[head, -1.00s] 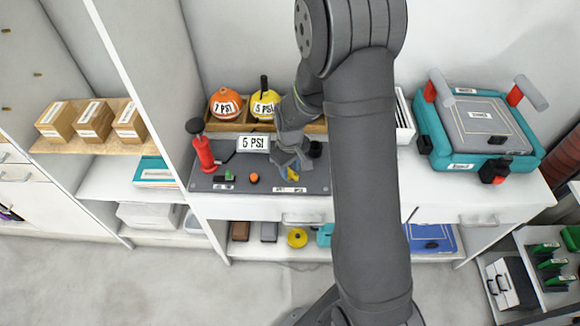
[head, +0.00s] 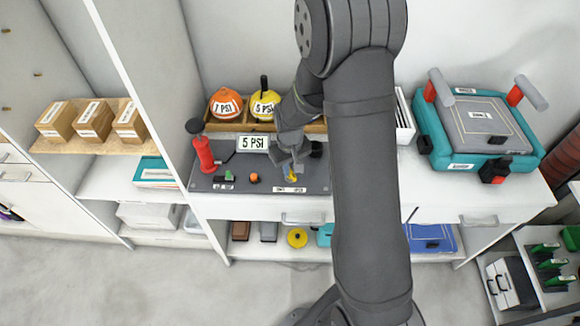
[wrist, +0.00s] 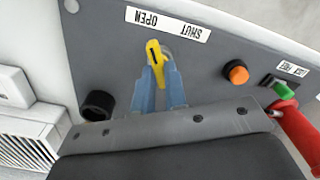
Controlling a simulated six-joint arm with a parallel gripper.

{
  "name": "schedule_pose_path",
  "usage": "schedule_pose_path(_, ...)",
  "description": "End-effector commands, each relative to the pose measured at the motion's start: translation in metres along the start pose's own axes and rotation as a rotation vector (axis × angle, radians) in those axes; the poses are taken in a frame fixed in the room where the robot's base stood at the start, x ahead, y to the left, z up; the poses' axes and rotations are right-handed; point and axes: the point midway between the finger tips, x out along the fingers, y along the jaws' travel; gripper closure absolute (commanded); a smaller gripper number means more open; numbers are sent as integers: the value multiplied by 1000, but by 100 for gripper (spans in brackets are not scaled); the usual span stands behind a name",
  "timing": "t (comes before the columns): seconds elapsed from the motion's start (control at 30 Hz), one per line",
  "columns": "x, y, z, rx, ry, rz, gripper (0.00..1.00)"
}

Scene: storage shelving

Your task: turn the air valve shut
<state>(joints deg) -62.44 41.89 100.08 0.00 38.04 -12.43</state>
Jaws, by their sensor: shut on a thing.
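The air valve's yellow lever (wrist: 153,55) is between the two fingertips of my gripper (wrist: 160,80) in the wrist view. The gripper is shut on it. The lever's tip points up toward the white SHUT/OPEN label (wrist: 168,24), which appears upside down there. In the head view the lever (head: 292,177) shows as a small yellow patch below my gripper (head: 291,167), just above the label (head: 289,190). There SHUT is on the label's left and OPEN on its right. The fingers partly hide the lever and its pivot.
The grey panel (head: 235,187) also carries a red pump (head: 205,153), an orange button (head: 253,177), a green switch (head: 229,174) and a 5 PSI sign (head: 253,143). A dark knob (wrist: 97,105) is beside my fingers. Orange (head: 226,104) and yellow (head: 265,104) weights stand behind.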

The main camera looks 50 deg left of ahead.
Motion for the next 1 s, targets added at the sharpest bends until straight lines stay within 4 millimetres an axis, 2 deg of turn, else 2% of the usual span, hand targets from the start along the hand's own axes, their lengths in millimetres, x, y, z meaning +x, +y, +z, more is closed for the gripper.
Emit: schedule_pose_path(1.0, -1, 0, 0, 960, 1, 0, 100)
